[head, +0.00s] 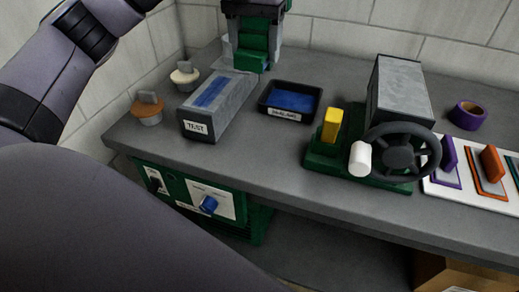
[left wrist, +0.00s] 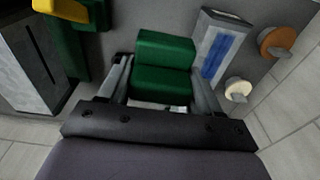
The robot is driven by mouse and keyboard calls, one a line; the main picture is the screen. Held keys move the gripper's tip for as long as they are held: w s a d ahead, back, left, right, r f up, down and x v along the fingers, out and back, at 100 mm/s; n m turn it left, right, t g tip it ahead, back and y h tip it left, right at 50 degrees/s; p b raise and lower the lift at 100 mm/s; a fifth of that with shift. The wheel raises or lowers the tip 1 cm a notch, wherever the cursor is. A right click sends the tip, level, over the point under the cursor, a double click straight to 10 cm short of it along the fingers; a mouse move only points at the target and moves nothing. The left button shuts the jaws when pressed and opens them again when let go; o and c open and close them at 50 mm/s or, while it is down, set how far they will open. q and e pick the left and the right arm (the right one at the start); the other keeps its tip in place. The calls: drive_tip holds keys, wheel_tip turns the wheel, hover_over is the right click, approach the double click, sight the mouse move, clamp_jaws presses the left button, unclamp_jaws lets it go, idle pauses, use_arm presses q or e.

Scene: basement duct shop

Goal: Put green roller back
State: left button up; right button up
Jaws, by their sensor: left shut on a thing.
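My left gripper (head: 252,45) is at the top of the head view, over the back of the bench. It is shut on a stepped green piece, which I take as the green roller (head: 250,64). In the left wrist view the green roller (left wrist: 165,68) sits between the two grey fingers (left wrist: 158,95). At the right of the head view, a white board (head: 437,186) holds an upright purple piece (head: 448,152) and an orange piece (head: 491,163) in matching outlines. A bit of green outline shows at the picture's right edge. My right gripper is not in view.
A grey TEST box (head: 222,108), a black tray with blue inside (head: 262,105), and a green fixture with a yellow block (head: 329,125) and dark handwheel (head: 398,150) stand on the bench. A grey box (head: 402,88) and purple ring (head: 468,115) stand behind. The front strip is clear.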

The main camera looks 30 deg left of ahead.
use_arm(q)
drive_tip(key=shift+d+f, duration=0.1)
drive_tip(key=shift+f, duration=0.1)
wheel_tip(320, 180, down, 14)
drive_tip(key=shift+s+f+b, duration=0.1)
drive_tip(key=shift+f+b, duration=0.15)
drive_tip(key=shift+b, duration=0.9)
wheel_tip(320, 180, down, 5)
drive_tip(key=shift+f, duration=0.1)
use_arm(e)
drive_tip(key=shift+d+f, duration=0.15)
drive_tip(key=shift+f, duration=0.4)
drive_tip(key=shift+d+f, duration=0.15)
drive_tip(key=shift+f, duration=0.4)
